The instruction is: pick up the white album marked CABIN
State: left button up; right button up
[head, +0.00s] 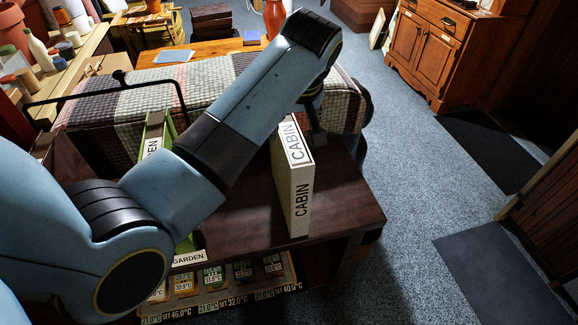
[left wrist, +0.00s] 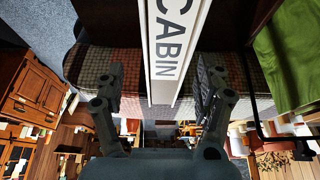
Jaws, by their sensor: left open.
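The white album marked CABIN (head: 301,205) stands upright on the dark wooden table (head: 345,205), with its lettering on the top and the near face. It also shows in the left wrist view (left wrist: 168,40), with its lettered edge between the two fingers. My left gripper (left wrist: 158,85) is open, one finger on each side of the album, with a visible gap on both sides. In the head view my left gripper (head: 316,125) is at the album's far upper end, partly hidden by my arm. My right gripper is not in view.
A green album marked GARDEN (head: 188,258) stands left on the table, mostly hidden behind my left arm. A plaid-covered bench (head: 105,105) is behind the table. Small labelled items (head: 213,278) sit on a lower shelf.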

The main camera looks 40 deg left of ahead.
aim_at(289, 129)
pick_arm(q)
jog(key=x, duration=0.3)
jog(key=shift+s+a+f, duration=0.2)
jog(key=shift+a+f, duration=0.1)
jog(key=shift+w+f, duration=0.1)
jog(key=shift+f, duration=0.1)
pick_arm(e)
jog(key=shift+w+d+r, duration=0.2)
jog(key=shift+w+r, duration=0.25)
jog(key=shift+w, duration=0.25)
pick_arm(q)
jog(key=shift+f+p, duration=0.15)
jog(key=shift+p, duration=0.2)
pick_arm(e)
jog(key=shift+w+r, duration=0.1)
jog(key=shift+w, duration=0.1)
pick_arm(q)
jog(key=c, duration=1.5)
grip_shut()
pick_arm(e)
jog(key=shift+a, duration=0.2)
